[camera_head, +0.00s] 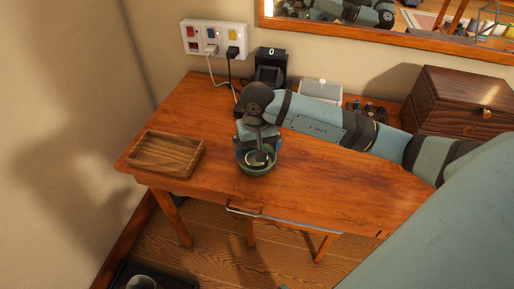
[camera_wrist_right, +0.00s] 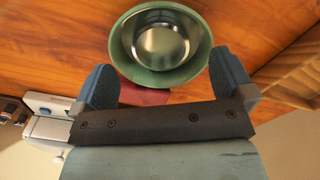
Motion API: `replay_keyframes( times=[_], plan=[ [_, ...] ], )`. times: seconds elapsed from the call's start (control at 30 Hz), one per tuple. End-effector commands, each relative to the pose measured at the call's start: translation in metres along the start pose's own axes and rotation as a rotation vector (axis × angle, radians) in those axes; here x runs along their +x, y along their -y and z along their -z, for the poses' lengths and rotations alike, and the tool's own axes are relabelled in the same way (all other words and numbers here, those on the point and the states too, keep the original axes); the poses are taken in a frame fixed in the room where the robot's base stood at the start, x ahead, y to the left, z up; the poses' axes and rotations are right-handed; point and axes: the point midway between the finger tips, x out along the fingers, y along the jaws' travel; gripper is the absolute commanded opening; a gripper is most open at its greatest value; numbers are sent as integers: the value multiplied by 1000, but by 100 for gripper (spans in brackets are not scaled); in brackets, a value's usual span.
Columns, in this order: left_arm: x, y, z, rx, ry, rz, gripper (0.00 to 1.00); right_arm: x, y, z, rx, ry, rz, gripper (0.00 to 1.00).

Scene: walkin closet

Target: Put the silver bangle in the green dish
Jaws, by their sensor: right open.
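The green dish (camera_head: 257,171) stands on the wooden table near its front edge. It also shows at the top of the right wrist view (camera_wrist_right: 203,62). The silver bangle (camera_wrist_right: 161,53) appears as a shiny ring inside the dish's rim, apart from my fingers. In the head view it is mostly hidden by my gripper. My right gripper (camera_head: 258,156) points down just above the dish. Its two blue fingers are spread wide with nothing between them, as the right wrist view (camera_wrist_right: 163,75) shows. My left gripper is not in view.
A wooden tray (camera_head: 166,153) lies left of the dish. A black stand (camera_head: 269,68), a white box (camera_head: 321,90), a small dark item (camera_head: 367,110) and a dark wooden box (camera_head: 465,102) line the back. My right arm crosses the table's right half. The front-right tabletop is clear.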

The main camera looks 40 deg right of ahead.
Motion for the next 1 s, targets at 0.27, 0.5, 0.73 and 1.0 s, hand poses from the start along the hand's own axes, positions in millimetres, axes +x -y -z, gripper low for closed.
replay_keyframes(
  times=[0.27,0.5,0.73,1.0],
  plan=[
    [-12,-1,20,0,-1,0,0,-47,0,1,0,-4,0,100],
    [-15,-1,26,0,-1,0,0,-65,0,0,0,-1,-1,100],
    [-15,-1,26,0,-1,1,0,-64,0,0,1,0,0,100],
    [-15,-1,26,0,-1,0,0,-64,0,0,1,0,0,100]
  ],
)
